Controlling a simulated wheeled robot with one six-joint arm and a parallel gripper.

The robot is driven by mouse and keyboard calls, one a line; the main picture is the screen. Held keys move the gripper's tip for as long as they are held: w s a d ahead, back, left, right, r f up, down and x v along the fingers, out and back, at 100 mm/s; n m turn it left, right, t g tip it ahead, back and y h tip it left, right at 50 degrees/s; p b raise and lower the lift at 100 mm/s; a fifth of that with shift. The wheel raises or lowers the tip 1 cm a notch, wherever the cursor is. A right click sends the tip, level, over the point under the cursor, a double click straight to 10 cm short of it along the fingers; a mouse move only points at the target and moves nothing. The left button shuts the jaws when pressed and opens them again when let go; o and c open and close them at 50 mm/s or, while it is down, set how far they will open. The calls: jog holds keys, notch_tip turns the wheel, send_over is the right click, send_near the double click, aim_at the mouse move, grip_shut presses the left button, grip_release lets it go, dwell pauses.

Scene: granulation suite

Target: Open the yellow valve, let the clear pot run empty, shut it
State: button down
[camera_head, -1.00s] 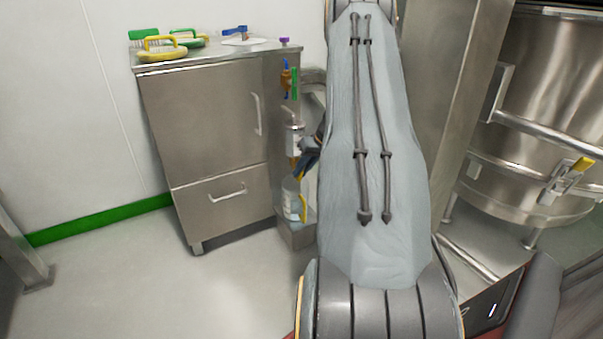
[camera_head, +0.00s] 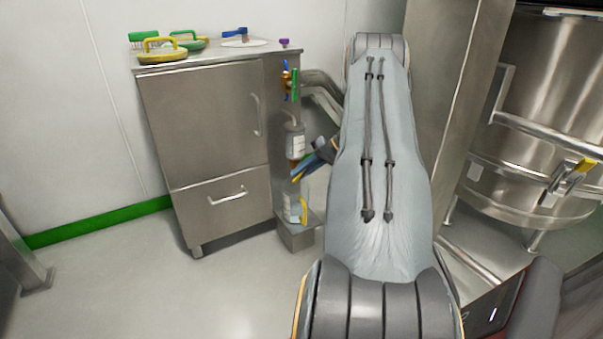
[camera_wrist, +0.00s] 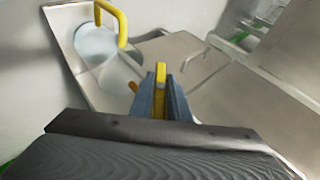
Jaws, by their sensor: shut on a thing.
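The clear pot (camera_head: 295,142), with a white label, hangs upright on the side of the steel cabinet in the head view. Below it the yellow valve's lever (camera_head: 296,178) shows between my blue-grey fingers. My gripper (camera_head: 303,167) reaches in from the right. In the wrist view my gripper (camera_wrist: 159,98) is shut on the yellow lever (camera_wrist: 160,76), whose end sticks out past the fingertips. The valve body is mostly hidden by the fingers. I cannot tell how full the pot is.
A clear bottle (camera_head: 292,207) with a yellow handle stands on the low shelf under the valve. The steel cabinet (camera_head: 205,125) is to the left, a large steel vessel (camera_head: 550,120) to the right. The left floor is clear.

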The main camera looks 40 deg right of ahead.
jog(key=shift+a, duration=0.1)
jog(key=c, duration=1.7)
grip_release()
